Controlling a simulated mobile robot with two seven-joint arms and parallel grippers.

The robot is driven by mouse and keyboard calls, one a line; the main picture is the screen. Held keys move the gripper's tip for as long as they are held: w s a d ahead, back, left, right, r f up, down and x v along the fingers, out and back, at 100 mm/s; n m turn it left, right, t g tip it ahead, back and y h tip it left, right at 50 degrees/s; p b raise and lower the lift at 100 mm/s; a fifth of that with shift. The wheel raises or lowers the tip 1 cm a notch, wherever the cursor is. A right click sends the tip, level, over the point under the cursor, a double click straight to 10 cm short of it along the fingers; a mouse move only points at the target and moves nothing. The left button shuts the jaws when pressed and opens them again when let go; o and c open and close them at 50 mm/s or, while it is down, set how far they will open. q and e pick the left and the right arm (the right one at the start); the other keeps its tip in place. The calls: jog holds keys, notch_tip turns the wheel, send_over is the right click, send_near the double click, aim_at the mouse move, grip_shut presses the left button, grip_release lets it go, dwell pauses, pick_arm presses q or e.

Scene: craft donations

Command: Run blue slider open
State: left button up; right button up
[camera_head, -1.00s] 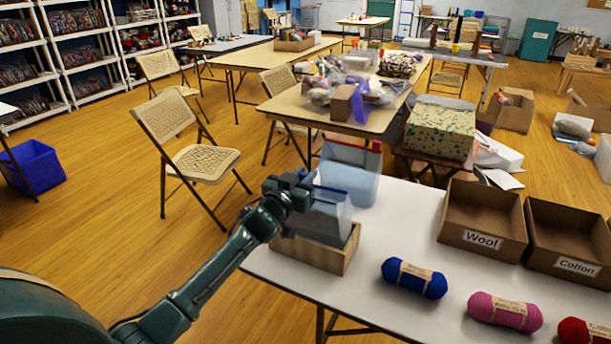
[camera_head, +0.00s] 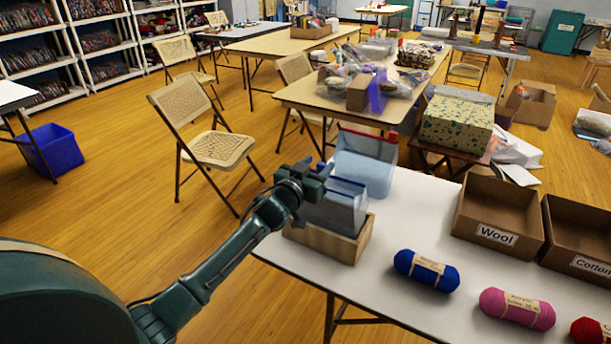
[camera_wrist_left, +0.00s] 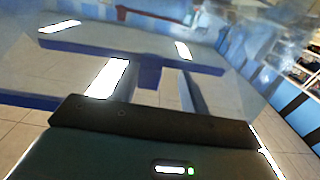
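A clear bag (camera_head: 340,215) with a blue strip (camera_head: 347,184) along its top stands in a wooden box (camera_head: 331,243) at the table's left end. Another clear bag (camera_head: 366,172), with a red piece (camera_head: 393,136) at its top right corner, stands behind it. My left gripper (camera_head: 318,178) is at the front bag's upper left, by the blue strip. I cannot make out the slider or whether the fingers are shut. The left wrist view shows clear film (camera_wrist_left: 225,90) and blue bands close up, blurred. My right gripper is out of view.
On the white table (camera_head: 400,215) lie blue (camera_head: 426,271), pink (camera_head: 516,309) and red (camera_head: 592,332) yarn skeins. Cardboard boxes marked Wool (camera_head: 490,235) and Cotton (camera_head: 586,262) stand behind them. A folding chair (camera_head: 216,150) stands left of the table.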

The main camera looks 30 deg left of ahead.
pick_arm(q)
jog(key=s+p, duration=0.2)
jog(key=s, duration=0.2)
jog(key=shift+s+a, duration=0.15)
jog(key=shift+s, duration=0.25)
jog(key=s+p, duration=0.4)
jog(key=s, duration=0.6)
jog(key=shift+p, duration=0.35)
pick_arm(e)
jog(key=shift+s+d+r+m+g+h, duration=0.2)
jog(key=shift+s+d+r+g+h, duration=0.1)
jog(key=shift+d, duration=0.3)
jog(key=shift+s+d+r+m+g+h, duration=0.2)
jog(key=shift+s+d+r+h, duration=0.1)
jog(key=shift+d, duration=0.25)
pick_arm(q)
jog(key=shift+a, duration=0.1)
